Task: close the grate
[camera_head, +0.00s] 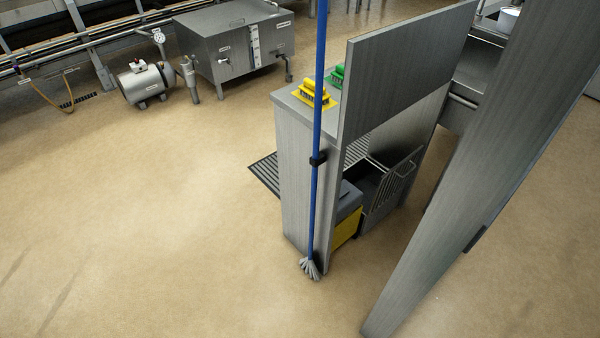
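A barred metal grate (396,187) stands out at an angle at the lower right of the grey metal cabinet (303,185), so it looks open. Its lower edge and hinge side are partly hidden. A dark slatted piece (266,172) sticks out low on the cabinet's left side, and light slats (356,150) show inside the opening. I cannot tell whether these slats belong to one piece. My gripper is not in view.
A blue-handled mop (316,190) stands upright at the cabinet's front corner. A tall grey panel (450,190) slants across the right. A grey and yellow bin (347,215) sits in the opening. Yellow (313,94) and green (337,75) brushes lie on top. The left floor is clear.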

